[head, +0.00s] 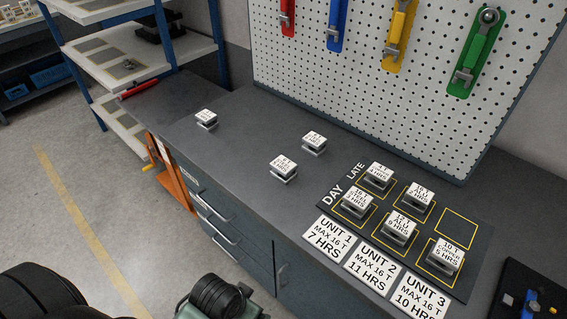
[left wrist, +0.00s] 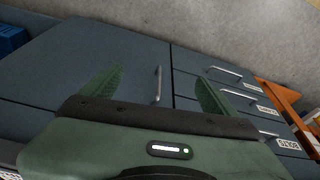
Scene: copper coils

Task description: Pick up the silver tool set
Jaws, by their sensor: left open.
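No single thing is plainly a silver tool set. Silver-coloured tools hang on the pegboard (head: 345,95) on red (head: 288,15), blue (head: 336,22), yellow (head: 398,35) and green (head: 476,55) holders. Small silver blocks with white labels stand on the dark counter, including a left one (head: 207,119), a middle one (head: 284,170) and one behind it (head: 314,143). My left gripper (left wrist: 155,88) is open and empty, facing the grey cabinet fronts in the left wrist view. Its fingertips are not seen in the head view. My right gripper is not in view.
A black board (head: 474,280) marked DAY and LATE holds several labelled blocks; its far-right yellow square is empty. Unit cards (head: 333,237) lie before it. A dark tray (head: 515,297) is at the right corner. Shelving (head: 140,50) and an orange frame (head: 172,172) stand left.

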